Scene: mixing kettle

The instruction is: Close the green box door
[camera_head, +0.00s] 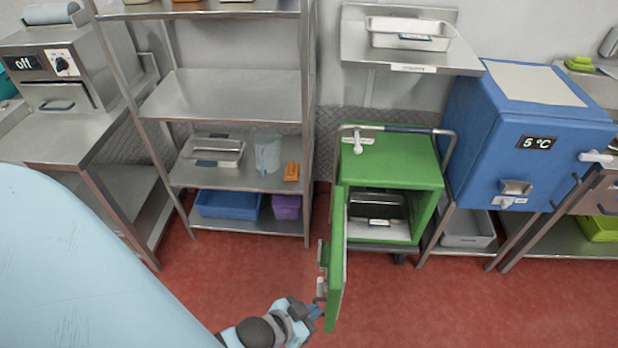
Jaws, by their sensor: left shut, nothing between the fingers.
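A green box (399,154) stands on a wheeled frame at the centre right. Its green door (337,262) is hinged on the left side and stands open, swung out toward me. A metal latch (322,284) is on the door's outer side. A dark tray (380,206) sits inside the box. My left gripper (316,311) is shut and empty, at the bottom of the view beside the door's lower outer edge. I cannot tell whether it touches the door. My right gripper is not in view.
A metal shelf rack (230,95) stands left of the box, with a blue bin (228,205) low down. A blue box reading 5 °C (520,135) stands on a table to the right. Red floor (440,305) in front of the green box is clear. A large pale-blue shape fills the lower left.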

